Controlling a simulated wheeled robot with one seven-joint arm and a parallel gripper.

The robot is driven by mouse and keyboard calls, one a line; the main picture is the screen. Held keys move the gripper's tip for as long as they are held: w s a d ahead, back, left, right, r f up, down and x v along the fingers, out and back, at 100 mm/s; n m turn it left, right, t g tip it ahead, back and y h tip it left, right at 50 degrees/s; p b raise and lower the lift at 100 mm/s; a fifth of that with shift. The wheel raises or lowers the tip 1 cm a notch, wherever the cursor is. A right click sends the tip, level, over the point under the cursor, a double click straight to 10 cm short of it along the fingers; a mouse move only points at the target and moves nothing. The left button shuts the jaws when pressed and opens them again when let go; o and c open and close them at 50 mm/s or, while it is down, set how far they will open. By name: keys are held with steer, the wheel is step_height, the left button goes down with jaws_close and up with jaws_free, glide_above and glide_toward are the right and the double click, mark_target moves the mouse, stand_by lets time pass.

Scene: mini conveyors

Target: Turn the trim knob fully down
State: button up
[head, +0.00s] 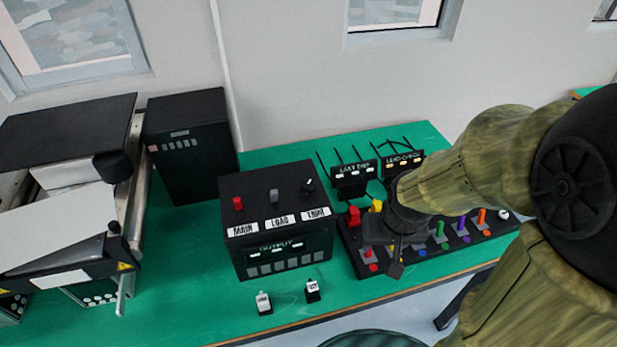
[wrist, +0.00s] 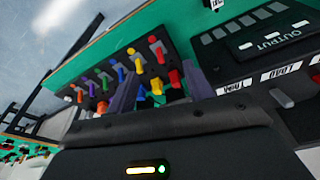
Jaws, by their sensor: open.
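The trim knob (head: 308,186) is a small black knob with a light mark. It stands on top of the black control box (head: 261,199), at the right end, behind a white label that seems to read TRIM. In the wrist view the control box (wrist: 265,50) is partly in sight at the right, and I do not see the trim knob there. My gripper (head: 384,262) is open and empty. It is to the right of the box, over the lever panel, apart from the knob. Its two fingers (wrist: 160,80) frame the coloured levers in the wrist view.
A red switch (head: 238,203) and a grey lever (head: 274,196) share the box top. The lever panel (head: 364,269) with coloured levers lies right of the box. Two small labelled blocks (head: 264,302) (head: 313,290) sit in front. A tall black cabinet (head: 187,150) stands behind left.

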steer(key=w+a+r+m+p, duration=0.2)
steer(key=w+r+m, duration=0.2)
steer(key=w+m, duration=0.35)
step_height(320, 180, up, 12)
steer(key=m+g+p, duration=0.3)
steer(key=m, duration=1.9)
glide_above(308, 184)
steer(key=shift+r, duration=0.1)
step_height(308, 184, down, 18)
steer(key=p, duration=0.2)
steer(key=shift+r+p, duration=0.25)
steer(key=shift+p, duration=0.1)
steer(key=c, duration=1)
